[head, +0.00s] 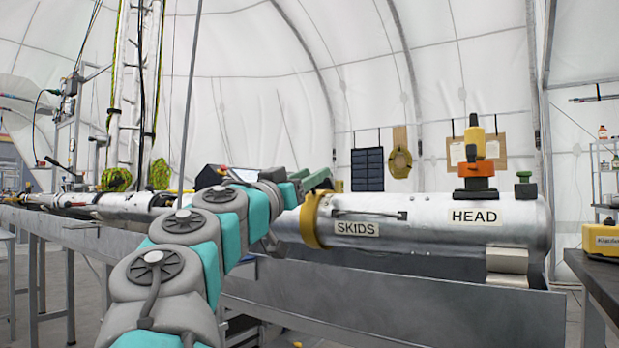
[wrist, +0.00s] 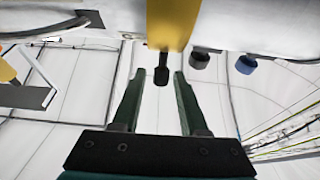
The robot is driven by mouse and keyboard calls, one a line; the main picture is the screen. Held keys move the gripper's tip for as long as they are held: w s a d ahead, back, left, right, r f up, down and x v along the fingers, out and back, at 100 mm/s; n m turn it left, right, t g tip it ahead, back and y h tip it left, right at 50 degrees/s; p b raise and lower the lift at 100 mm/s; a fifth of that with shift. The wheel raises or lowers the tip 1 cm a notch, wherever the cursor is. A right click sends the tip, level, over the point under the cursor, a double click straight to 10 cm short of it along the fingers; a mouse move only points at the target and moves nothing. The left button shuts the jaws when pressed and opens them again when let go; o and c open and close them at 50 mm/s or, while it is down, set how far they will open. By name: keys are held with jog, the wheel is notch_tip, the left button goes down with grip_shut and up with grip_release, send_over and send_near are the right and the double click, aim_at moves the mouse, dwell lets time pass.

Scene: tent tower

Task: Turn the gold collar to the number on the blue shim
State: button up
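The gold collar (head: 312,220) is a band around the silver cylinder, left of the SKIDS label (head: 357,229). It also shows at the top of the wrist view (wrist: 172,22), with a dark peg (wrist: 161,70) at its lower edge. My gripper (wrist: 159,80) is open, its two green fingers on either side of the peg with gaps visible. In the head view my gripper (head: 318,180) is at the collar's upper edge, partly hidden by my arm. I cannot make out a number on the collar, and I cannot identify the blue shim.
The silver cylinder (head: 430,222) lies along a grey metal bench (head: 400,300). An orange and yellow fitting (head: 475,160) and a green knob (head: 525,186) stand on its HEAD end. A black knob (wrist: 199,61) and a dark blue knob (wrist: 246,64) are right of the collar in the wrist view.

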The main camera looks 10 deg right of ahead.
jog(key=shift+o, duration=0.4)
jog(key=v, duration=0.8)
jog(key=shift+w, duration=0.1)
